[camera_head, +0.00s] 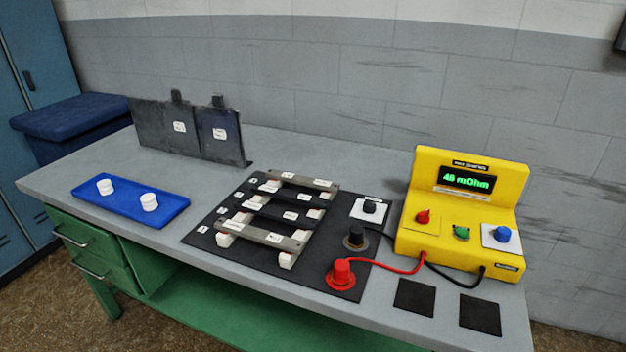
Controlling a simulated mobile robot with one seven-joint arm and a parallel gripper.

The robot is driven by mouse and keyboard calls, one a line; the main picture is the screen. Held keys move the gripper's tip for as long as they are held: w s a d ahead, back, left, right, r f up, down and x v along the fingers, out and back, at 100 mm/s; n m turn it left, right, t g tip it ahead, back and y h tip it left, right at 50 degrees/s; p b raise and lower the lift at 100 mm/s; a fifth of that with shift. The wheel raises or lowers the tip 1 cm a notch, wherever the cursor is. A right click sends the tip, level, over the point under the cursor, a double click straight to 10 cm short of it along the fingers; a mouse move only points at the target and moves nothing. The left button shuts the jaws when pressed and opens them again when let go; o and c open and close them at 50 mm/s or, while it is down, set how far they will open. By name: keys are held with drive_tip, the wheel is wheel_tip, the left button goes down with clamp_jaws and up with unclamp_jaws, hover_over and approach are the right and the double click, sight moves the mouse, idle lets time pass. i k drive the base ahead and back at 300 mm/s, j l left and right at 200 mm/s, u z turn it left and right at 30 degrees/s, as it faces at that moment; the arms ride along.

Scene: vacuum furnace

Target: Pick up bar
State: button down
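A frame of bars stands on a black mat (190,235) in the middle of the bench. A grey near bar (262,235) lies across white blocks (286,260) at the front. A second grey bar (305,181) lies at the back of the frame. Darker strips (288,213) with small white labels lie between them. I cannot tell which piece the task calls the bar. My gripper is not in view.
A blue tray (128,207) with two white round pieces stands left. Two dark upright panels (190,133) stand behind. A yellow meter (464,205) reading "48 mOhm" stands right, wired to red (341,275) and black (355,238) knobs. Two black squares (414,297) lie in front.

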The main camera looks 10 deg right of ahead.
sight(331, 186)
drive_tip(key=i+z, duration=0.15)
drive_tip(key=i, duration=0.5)
drive_tip(key=i+j+z, duration=0.15)
drive_tip(key=i, duration=0.5)
